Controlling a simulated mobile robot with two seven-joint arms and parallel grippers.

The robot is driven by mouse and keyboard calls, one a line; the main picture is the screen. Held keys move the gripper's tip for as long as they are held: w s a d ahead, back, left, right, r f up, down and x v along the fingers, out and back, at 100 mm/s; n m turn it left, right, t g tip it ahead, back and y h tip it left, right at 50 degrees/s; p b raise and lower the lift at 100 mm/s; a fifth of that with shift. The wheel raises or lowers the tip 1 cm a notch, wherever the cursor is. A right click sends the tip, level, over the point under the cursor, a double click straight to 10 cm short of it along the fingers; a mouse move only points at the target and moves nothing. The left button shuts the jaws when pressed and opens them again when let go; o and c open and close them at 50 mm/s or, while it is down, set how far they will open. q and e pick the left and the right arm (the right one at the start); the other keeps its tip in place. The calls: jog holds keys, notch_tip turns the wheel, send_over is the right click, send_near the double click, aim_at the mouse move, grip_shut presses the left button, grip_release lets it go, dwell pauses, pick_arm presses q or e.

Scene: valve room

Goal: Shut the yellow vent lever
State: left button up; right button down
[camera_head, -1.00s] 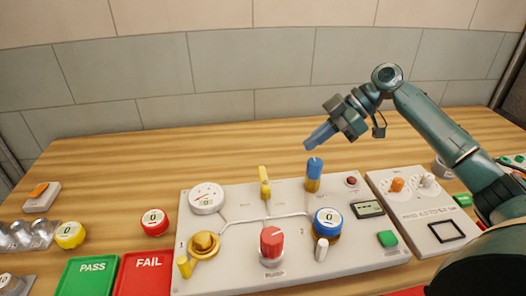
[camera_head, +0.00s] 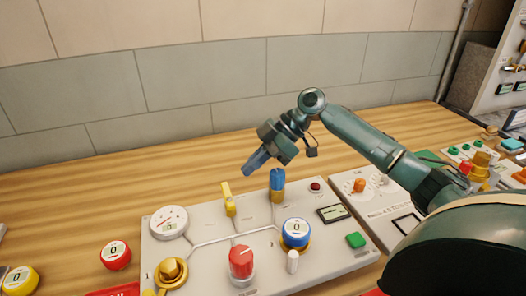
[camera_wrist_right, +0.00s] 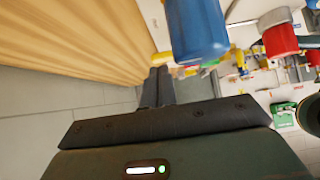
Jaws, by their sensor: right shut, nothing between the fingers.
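The yellow vent lever (camera_head: 229,199) stands up from the back part of the pale valve panel (camera_head: 205,228) in the head view. My right gripper (camera_head: 249,168) is shut and empty, its blue-grey fingers pointing down and left. In the picture it is just above and right of the yellow lever, with a visible gap. In the right wrist view the closed fingers (camera_wrist_right: 155,87) show, with a yellow piece just past their tips; I cannot tell whether it is the lever. My left gripper is not in view.
A blue-topped lever (camera_head: 277,181) stands right of the yellow one, close to my right gripper; it is large in the wrist view (camera_wrist_right: 198,30). A gauge (camera_head: 169,222), red knob (camera_head: 241,262) and blue dial (camera_head: 296,233) also stick up. The wood behind the panel is clear.

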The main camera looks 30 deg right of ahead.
aim_at(227, 195)
jog(key=shift+x, duration=1.9)
